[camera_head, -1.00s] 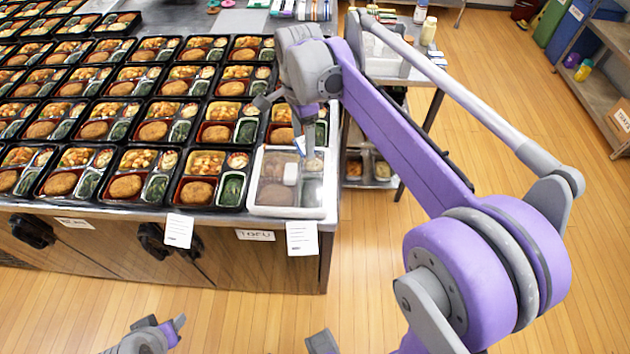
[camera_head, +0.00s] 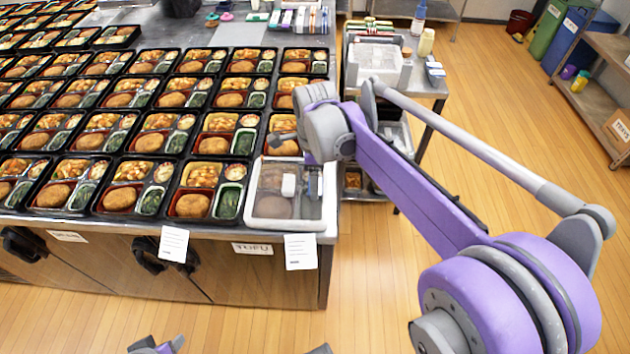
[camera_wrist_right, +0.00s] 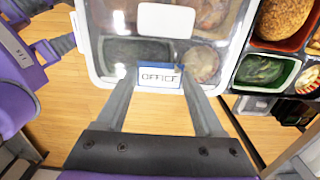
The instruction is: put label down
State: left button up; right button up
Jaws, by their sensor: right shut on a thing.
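A bento tray with a clear lid (camera_head: 326,222) sits at the front right corner of the counter, with a small white patch (camera_head: 289,185) on its lid. In the head view my right arm's wrist hides much of the gripper. A grey and purple part of my left gripper (camera_head: 160,347) shows at the bottom edge, its jaws unclear.
Open bento trays (camera_head: 205,190) fill the counter to the left, close beside the lidded one. Papers (camera_head: 300,252) hang on the counter front. A cart (camera_head: 425,88) with containers stands behind my right arm.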

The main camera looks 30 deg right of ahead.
jog(key=shift+f, duration=0.3)
jog(key=shift+s+a+f+b, duration=0.1)
jog(key=shift+s+f+b, duration=0.1)
jog(key=shift+f, duration=0.15)
jog(key=shift+s+a+f+b, duration=0.1)
jog(key=shift+f+b, duration=0.1)
jog(key=shift+f, duration=0.1)
jog(key=o, duration=1.3)
jog(key=shift+r+p, duration=0.35)
jog(key=shift+r, duration=0.2)
notch_tip(320, 180, up, 11)
jog(key=p, duration=0.1)
jog(key=s+a+f+n+t, duration=0.2)
jog(key=s+f+n, duration=0.5)
jog(key=n, duration=0.5)
jog(key=s+a+f+n+t, duration=0.3)
jog(key=s+f+n, duration=0.5)
jog(key=n, duration=0.4)
jog(key=shift+s+a+f, duration=0.3)
jog(key=shift+s+a, duration=0.3)
jog(key=shift+a, duration=0.1)
